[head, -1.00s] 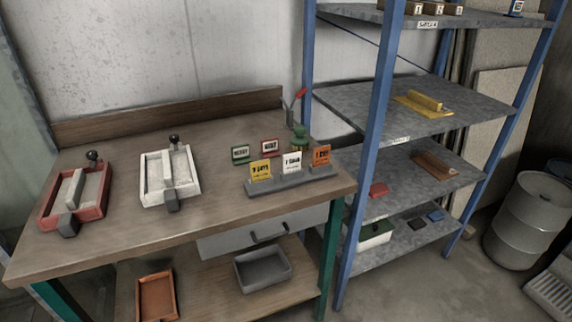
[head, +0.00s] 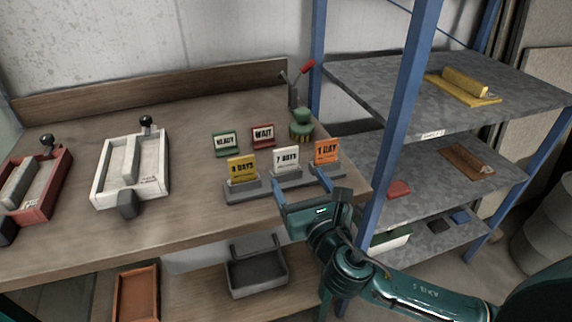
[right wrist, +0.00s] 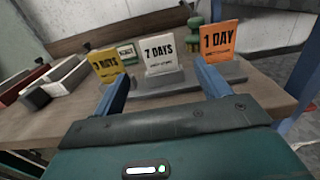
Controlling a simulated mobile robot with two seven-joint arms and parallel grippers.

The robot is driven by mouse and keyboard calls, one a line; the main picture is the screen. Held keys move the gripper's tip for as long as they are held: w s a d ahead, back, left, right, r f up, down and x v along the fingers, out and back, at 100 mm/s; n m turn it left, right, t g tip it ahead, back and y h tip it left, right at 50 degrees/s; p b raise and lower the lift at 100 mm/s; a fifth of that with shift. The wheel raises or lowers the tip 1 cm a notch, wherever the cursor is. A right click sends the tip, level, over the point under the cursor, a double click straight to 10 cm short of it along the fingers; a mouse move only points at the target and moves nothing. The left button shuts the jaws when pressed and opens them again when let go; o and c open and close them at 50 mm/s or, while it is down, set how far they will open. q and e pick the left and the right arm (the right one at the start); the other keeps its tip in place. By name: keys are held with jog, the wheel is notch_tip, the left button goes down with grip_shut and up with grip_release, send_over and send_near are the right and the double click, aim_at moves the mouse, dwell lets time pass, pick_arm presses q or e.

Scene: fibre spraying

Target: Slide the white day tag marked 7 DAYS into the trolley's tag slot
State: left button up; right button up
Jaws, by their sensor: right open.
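The white day tag marked 7 DAYS (head: 286,159) stands upright in the middle of a grey holder (head: 286,179) on the workbench. A yellow tag (head: 241,168) stands to its left and an orange 1 DAY tag (head: 326,151) to its right. My right gripper (head: 301,184) is open and empty, just in front of the holder. In the right wrist view the white tag (right wrist: 159,54) shows between and beyond the two blue fingers (right wrist: 163,92), not touched. My left gripper is not in view. I cannot make out a trolley's tag slot in these views.
Green READY (head: 227,143) and red WAIT (head: 263,136) signs stand behind the tags. A white tray (head: 103,190) and a red tray (head: 60,196) sit left on the bench. A blue shelf post (head: 398,110) rises close to the right of my arm.

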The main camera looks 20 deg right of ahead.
aim_at(286, 160)
jog(key=w, duration=1)
jog(key=shift+w+a+f, duration=0.1)
jog(key=shift+w+a, duration=0.15)
jog(key=shift+w, duration=0.05)
jog(key=shift+c, duration=0.2)
jog(key=c, duration=1)
